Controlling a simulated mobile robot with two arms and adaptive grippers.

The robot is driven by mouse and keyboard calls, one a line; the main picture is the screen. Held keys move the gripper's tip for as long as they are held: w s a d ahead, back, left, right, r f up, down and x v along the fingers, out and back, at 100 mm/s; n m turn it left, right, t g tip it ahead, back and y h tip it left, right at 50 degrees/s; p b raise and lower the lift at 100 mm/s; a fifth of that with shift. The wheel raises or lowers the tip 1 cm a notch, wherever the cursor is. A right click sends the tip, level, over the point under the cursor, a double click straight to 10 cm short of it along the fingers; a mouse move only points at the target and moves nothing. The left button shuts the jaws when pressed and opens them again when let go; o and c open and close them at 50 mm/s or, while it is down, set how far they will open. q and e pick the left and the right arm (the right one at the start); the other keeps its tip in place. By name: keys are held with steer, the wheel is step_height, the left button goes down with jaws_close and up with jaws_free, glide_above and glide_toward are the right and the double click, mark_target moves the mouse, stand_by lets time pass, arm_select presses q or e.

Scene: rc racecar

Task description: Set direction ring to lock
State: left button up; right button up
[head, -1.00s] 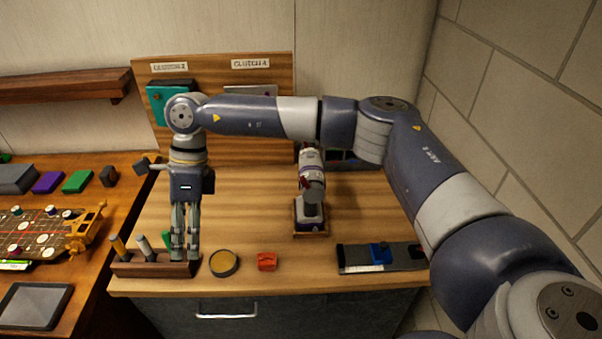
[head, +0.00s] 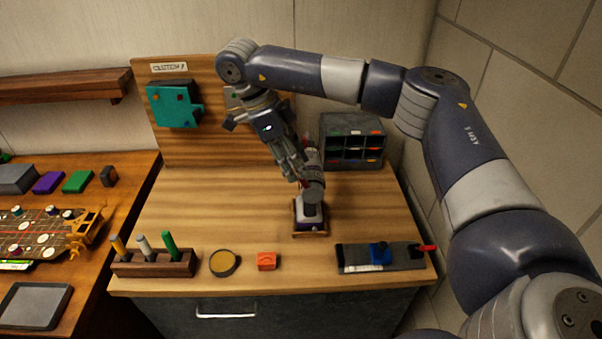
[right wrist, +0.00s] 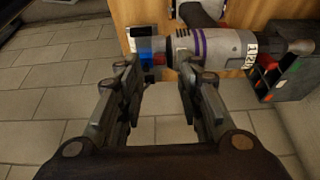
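A grey power driver (head: 313,190) with purple bands stands upright in a small wooden base on the table. My right gripper (head: 298,172) is just left of its upper part, fingers pointing down and right. In the right wrist view the driver (right wrist: 220,48) lies across the top, with a purple ring and a blue-and-red section (right wrist: 150,52) at its left end. My right fingers (right wrist: 158,78) are spread apart and empty, with the blue-and-red section just beyond the gap. I cannot tell which band is the direction ring or read its setting. My left gripper is not in view.
A wooden holder (head: 152,270) with coloured tools, a round tin (head: 224,263), an orange block (head: 266,261) and a dark tray (head: 355,268) line the front edge. A teal part (head: 174,104) hangs on the backboard. A drawer bin (head: 352,142) stands behind the driver.

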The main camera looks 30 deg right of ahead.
mark_target(309, 189)
steer(key=shift+p+x, duration=0.5)
steer(key=shift+x, duration=1.5)
steer(key=shift+a, duration=0.1)
steer(key=shift+c, duration=0.3)
jaws_close()
